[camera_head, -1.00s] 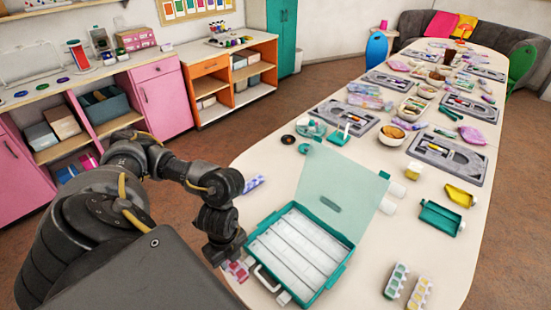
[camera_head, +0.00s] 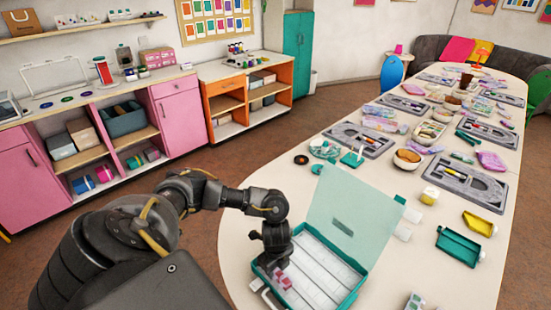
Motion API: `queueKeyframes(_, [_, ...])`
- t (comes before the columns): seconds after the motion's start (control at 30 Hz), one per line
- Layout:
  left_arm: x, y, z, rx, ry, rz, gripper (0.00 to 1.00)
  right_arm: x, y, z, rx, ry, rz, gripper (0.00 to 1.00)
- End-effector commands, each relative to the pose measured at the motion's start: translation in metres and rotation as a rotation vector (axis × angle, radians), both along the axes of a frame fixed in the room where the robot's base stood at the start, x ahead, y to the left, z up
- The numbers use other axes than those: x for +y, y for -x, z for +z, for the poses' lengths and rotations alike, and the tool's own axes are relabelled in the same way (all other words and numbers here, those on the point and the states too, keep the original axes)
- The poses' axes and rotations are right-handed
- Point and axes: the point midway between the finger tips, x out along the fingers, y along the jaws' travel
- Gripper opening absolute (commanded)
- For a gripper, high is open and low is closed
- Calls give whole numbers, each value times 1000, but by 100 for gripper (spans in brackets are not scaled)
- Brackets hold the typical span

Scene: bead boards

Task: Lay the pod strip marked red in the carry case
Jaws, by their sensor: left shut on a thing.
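The teal carry case (camera_head: 343,260) stands open on the near part of the table, its pale translucent lid (camera_head: 352,215) tilted up at the back. Its pale inside is split into long slots by ridges. My left gripper (camera_head: 275,268) points down over the left part of the case and is shut on the pod strip with red-pink pods (camera_head: 284,281). The strip is seen over the case's left slots; I cannot tell whether it touches the floor of the case. The fingers hide part of the strip. My right gripper is out of view.
Another pod strip with green (camera_head: 415,301) shows at the bottom edge, right of the case. A teal tray (camera_head: 459,246) and a yellow tray (camera_head: 480,223) lie further right. Grey bead boards (camera_head: 360,139) and bowls fill the table behind. Bare table lies right of the case.

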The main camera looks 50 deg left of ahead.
Motion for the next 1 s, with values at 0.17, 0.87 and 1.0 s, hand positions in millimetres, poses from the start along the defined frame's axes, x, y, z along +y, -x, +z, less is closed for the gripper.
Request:
queueKeyframes(0.17, [0,0,-24,3,-1,2,0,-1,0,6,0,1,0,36])
queueKeyframes(0.87, [0,-1,-32,0,0,0,39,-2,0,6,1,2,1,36])
queueKeyframes(1.0, [-1,-1,-23,-2,1,-2,39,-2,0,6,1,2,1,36])
